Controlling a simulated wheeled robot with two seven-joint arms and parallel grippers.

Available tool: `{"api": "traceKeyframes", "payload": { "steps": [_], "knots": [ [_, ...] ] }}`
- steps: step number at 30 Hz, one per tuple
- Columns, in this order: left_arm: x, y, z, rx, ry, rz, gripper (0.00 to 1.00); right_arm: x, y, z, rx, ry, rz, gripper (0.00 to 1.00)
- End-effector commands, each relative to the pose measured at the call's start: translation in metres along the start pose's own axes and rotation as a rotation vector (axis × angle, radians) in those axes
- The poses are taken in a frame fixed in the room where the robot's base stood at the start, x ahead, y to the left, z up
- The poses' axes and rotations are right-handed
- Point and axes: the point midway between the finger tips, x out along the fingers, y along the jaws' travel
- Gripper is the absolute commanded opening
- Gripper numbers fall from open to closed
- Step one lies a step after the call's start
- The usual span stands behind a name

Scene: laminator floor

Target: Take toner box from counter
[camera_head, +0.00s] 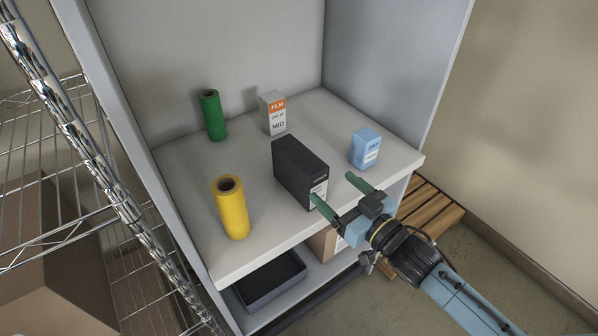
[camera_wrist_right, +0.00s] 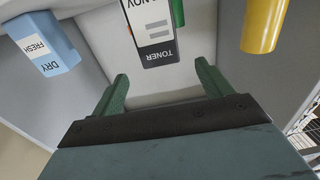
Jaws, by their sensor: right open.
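The toner box (camera_head: 300,173) is a black carton with a white label, upright on the light grey counter (camera_head: 240,257) near its front edge. In the right wrist view the toner box (camera_wrist_right: 155,35) shows its "TONER" label, ahead of the fingers. My right gripper (camera_head: 331,192) is open with green fingers, at the front of the box. One finger overlaps the box's label end in the head view; I cannot tell whether it touches. In the wrist view the gap between the right gripper's fingers (camera_wrist_right: 160,85) is empty. My left gripper is not in view.
A yellow roll (camera_head: 232,212) stands left of the box and a light blue carton (camera_head: 365,148) right of it. A green roll (camera_head: 213,115) and a grey film box (camera_head: 273,113) stand behind. A wire rack (camera_head: 75,130) is at left; a dark tray (camera_head: 268,279) sits below.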

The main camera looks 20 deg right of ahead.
Motion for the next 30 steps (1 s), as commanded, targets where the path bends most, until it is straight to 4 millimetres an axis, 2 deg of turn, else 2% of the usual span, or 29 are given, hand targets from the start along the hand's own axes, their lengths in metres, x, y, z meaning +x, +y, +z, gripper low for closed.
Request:
{"api": "traceKeyframes", "payload": {
  "steps": [3, 7, 17, 25, 30],
  "knots": [
    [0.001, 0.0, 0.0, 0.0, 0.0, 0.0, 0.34, 0.023, 0.0, -0.001, -0.001, 0.004, 0.0, 0.78],
    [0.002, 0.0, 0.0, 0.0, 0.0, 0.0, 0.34, 0.043, 0.0, -0.001, -0.002, 0.002, 0.001, 0.78],
    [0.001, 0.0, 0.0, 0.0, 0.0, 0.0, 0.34, 0.066, 0.0, -0.003, -0.001, 0.001, 0.0, 0.78],
    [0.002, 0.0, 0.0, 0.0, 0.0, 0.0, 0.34, 0.102, 0.0, -0.008, -0.001, 0.0, 0.002, 0.78],
    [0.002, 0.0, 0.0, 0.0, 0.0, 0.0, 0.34, 0.11, -0.001, -0.007, -0.002, -0.002, 0.001, 0.78]
  ]
}}
